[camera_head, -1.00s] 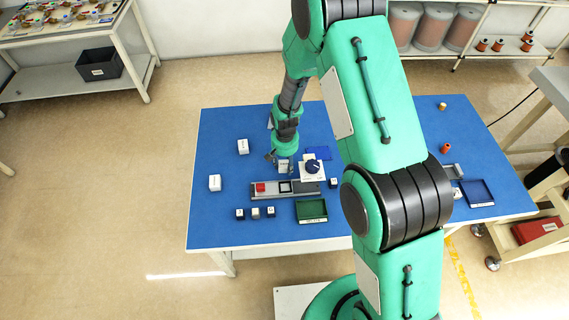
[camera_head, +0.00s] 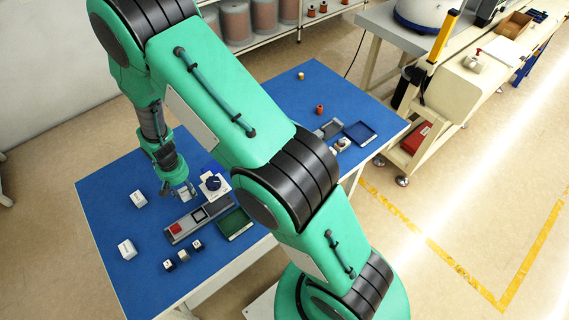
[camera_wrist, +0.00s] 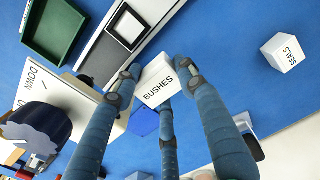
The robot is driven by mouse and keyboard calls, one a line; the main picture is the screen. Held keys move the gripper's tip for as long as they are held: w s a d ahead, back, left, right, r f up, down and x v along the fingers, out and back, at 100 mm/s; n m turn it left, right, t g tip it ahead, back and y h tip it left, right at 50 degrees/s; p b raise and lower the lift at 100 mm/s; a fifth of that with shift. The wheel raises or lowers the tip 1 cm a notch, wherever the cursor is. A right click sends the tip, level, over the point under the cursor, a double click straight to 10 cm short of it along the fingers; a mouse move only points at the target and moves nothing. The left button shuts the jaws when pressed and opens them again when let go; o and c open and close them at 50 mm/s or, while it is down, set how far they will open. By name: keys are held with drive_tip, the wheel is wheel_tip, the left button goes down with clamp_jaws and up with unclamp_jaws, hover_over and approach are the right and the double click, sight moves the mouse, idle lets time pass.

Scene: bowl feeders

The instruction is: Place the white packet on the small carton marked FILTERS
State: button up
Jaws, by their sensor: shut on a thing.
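My gripper (camera_wrist: 160,85) has its fingers closed around a white carton marked BUSHES (camera_wrist: 157,80) in the wrist view. In the head view my gripper (camera_head: 180,190) is low over the blue table with that carton (camera_head: 185,194) at its fingertips; I cannot tell whether it touches the table. A white carton marked SEALS (camera_wrist: 284,52) stands apart at the right of the wrist view. Two white cartons, an upper one (camera_head: 138,199) and a lower one (camera_head: 127,249), stand at the table's left; their labels are unreadable here. I cannot make out a FILTERS marking or a white packet.
Beside my gripper are a white box with a dark knob (camera_head: 214,184), a grey fixture with a red block (camera_head: 176,229) and a green tray (camera_head: 234,224). Several small cubes lie in front. A blue tray (camera_head: 361,133) is farther right. The table's left part has bare room.

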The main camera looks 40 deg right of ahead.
sight(185, 191)
wheel_tip(185, 191, up, 14)
drive_tip(key=s+d+b, duration=0.1)
drive_tip(key=s+d, duration=0.4)
drive_tip(key=d, duration=0.5)
drive_tip(key=s+d+b, duration=0.1)
drive_tip(key=s+d, duration=0.5)
drive_tip(key=d, duration=0.4)
drive_tip(key=s+d, duration=0.6)
drive_tip(key=s, duration=0.3)
drive_tip(key=s+d, duration=0.5)
drive_tip(key=s, duration=0.4)
drive_tip(key=shift+n, duration=0.3)
drive_tip(key=shift+d+f+b, duration=0.2)
drive_tip(key=shift+f+b, duration=0.25)
drive_tip(key=shift+f, duration=2.2)
drive_tip(key=shift+w, duration=0.1)
drive_tip(key=w+d, duration=0.2)
drive_tip(key=w, duration=0.2)
drive_tip(key=w+d+f, duration=0.1)
drive_tip(key=w+d, duration=0.1)
drive_tip(key=w, duration=0.3)
drive_tip(key=w+d+b, duration=0.1)
drive_tip(key=w+d, duration=0.1)
drive_tip(key=w, duration=0.3)
drive_tip(key=shift+w+d+f, duration=0.2)
drive_tip(key=shift+d+f, duration=0.05)
drive_tip(key=shift+d, duration=0.15)
drive_tip(key=shift+f+b, duration=0.3)
drive_tip(key=shift+f, duration=1.5)
